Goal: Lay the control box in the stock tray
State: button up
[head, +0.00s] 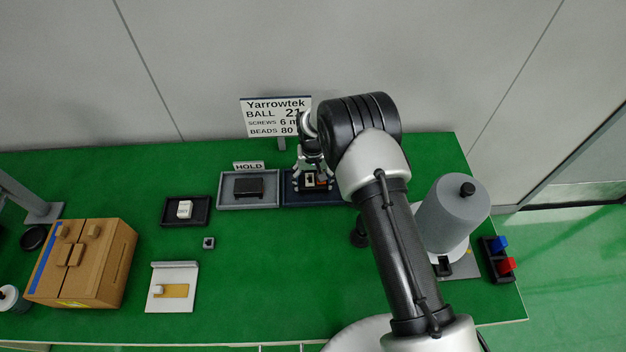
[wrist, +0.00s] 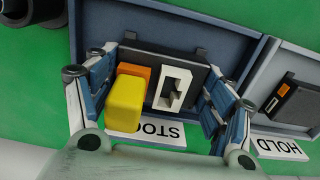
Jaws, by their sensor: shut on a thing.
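The control box (wrist: 198,62) is a flat dark box with a white part and an orange and yellow raised part on its face. My gripper (wrist: 160,80) is shut on it, one finger at either side. The box also shows small in the head view (head: 310,185), with my gripper (head: 312,176) over it. The stock tray (wrist: 215,22) is dark blue and lies around the box in the wrist view; it also shows in the head view (head: 289,201). The box appears inside its rim, face up. Whether it touches the tray floor cannot be told. Its label is partly hidden.
The grey HOLD tray (head: 224,203) adjoins on the left and holds another dark box (head: 248,187). A sign (head: 275,117) stands behind. A black tray (head: 167,218) with a white item lies further left. A grey cylinder (head: 450,215) stands right of my arm.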

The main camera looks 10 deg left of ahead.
jog(key=shift+f, duration=0.3)
jog(key=o, duration=1.2)
jog(key=shift+o, duration=0.2)
jog(key=shift+r, duration=0.1)
notch_tip(320, 180, up, 12)
jog(key=shift+s, duration=0.1)
